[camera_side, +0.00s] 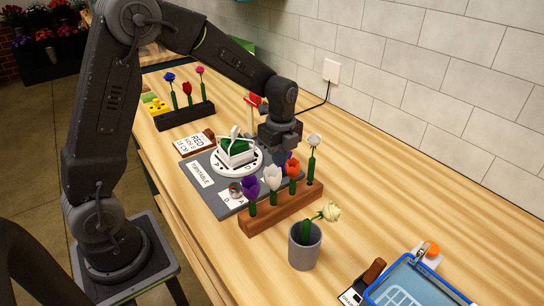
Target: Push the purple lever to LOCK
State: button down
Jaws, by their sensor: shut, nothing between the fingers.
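A grey board (222,207) marked TURNTABLE carries a round white turntable (222,167) with letters on its rim. A white basket (243,159) with a green block inside stands on it. My gripper (282,151) points down over the right part of the board, beside the turntable, with its jaws shut and empty. A small dark purple piece (281,159) shows just below the fingertips. It may be the lever, but flowers and the gripper hide most of it. I cannot tell whether they touch, or read a LOCK mark.
A wooden rack (282,208) of several flowers stands close in front of the gripper. A grey cup (304,250) holds a cream flower. A dark rack (185,115) of flowers and a RED sign (194,143) are behind. A blue tray (412,284) is at lower right.

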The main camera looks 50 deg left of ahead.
jog(key=shift+w+r+t, duration=0.3)
jog(key=shift+w, duration=0.1)
jog(key=shift+s+r, duration=0.25)
jog(key=shift+r, duration=0.1)
notch_tip(320, 180, up, 6)
jog(key=shift+s+f, duration=0.1)
dwell(0.5)
jog(key=s+d+r+n+t, duration=0.2)
jog(key=s+r+n, duration=0.1)
jog(key=s+n, duration=0.6)
jog(key=s+d+r+n+t, duration=0.3)
jog(key=s+r+n, duration=0.1)
jog(key=s+n, duration=0.5)
jog(key=s, duration=0.2)
jog(key=shift+s+d, duration=0.2)
jog(key=shift+s, duration=0.15)
